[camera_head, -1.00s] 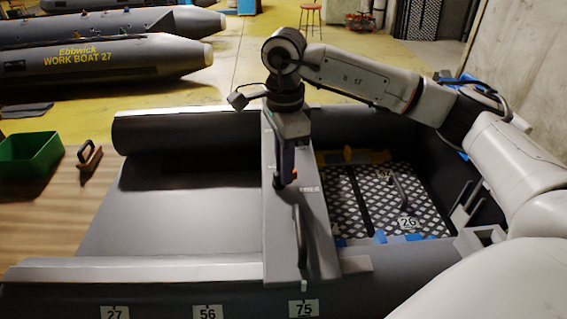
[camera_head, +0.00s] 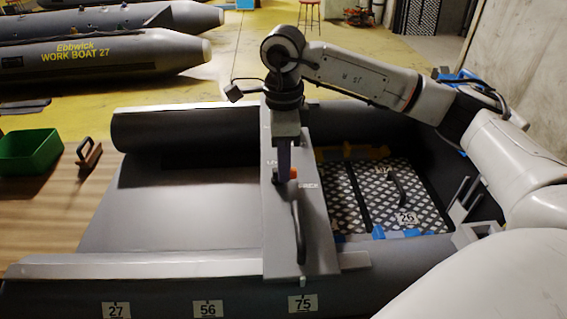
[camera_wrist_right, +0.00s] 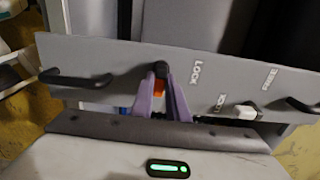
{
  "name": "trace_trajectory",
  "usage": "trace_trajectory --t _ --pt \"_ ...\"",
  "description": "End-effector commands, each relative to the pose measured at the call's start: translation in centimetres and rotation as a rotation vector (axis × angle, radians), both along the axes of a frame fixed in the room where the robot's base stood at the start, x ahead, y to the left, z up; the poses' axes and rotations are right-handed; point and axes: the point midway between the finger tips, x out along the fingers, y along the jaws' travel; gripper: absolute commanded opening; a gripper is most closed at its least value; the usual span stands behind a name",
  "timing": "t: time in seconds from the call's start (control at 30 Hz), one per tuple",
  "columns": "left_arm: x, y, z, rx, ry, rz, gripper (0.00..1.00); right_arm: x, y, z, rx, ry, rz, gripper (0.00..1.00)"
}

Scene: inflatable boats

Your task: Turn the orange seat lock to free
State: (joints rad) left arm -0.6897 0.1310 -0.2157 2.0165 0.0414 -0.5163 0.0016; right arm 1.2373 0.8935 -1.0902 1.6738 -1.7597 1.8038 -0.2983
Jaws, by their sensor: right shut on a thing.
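The grey seat board (camera_head: 287,225) lies across the grey boat, with a dark handle at each end in the right wrist view. My right gripper (camera_wrist_right: 160,98) points down at the board's middle, its two purple fingers shut around the orange seat lock (camera_wrist_right: 158,87). The lock has a dark rounded end, and the fingers hide part of it. My left gripper is not seen.
A dark handle (camera_head: 299,228) rises on the board's near half. A patterned floor panel (camera_head: 400,190) lies right of the board. A green bin (camera_head: 30,152) and a brown-handled tool (camera_head: 89,155) lie at left.

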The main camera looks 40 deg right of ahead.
Motion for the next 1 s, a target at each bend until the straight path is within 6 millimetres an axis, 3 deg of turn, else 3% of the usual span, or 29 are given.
trace_trajectory --t 0.07,0.1,0.2,0.57,1.0 --pt "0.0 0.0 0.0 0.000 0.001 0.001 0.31 0.0 -0.1 0.1 -0.001 -0.002 -0.005 0.00" --pt "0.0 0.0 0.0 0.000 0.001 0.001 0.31 0.0 -0.1 0.1 -0.001 -0.002 -0.005 0.21" --pt "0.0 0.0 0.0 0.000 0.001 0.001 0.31 0.0 -0.1 0.1 -0.001 -0.001 -0.004 0.33" --pt "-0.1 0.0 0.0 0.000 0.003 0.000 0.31 0.1 0.0 0.7 0.001 -0.002 -0.001 0.33" --pt "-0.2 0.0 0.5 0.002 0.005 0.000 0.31 0.1 0.0 8.6 0.001 -0.003 -0.003 0.33"
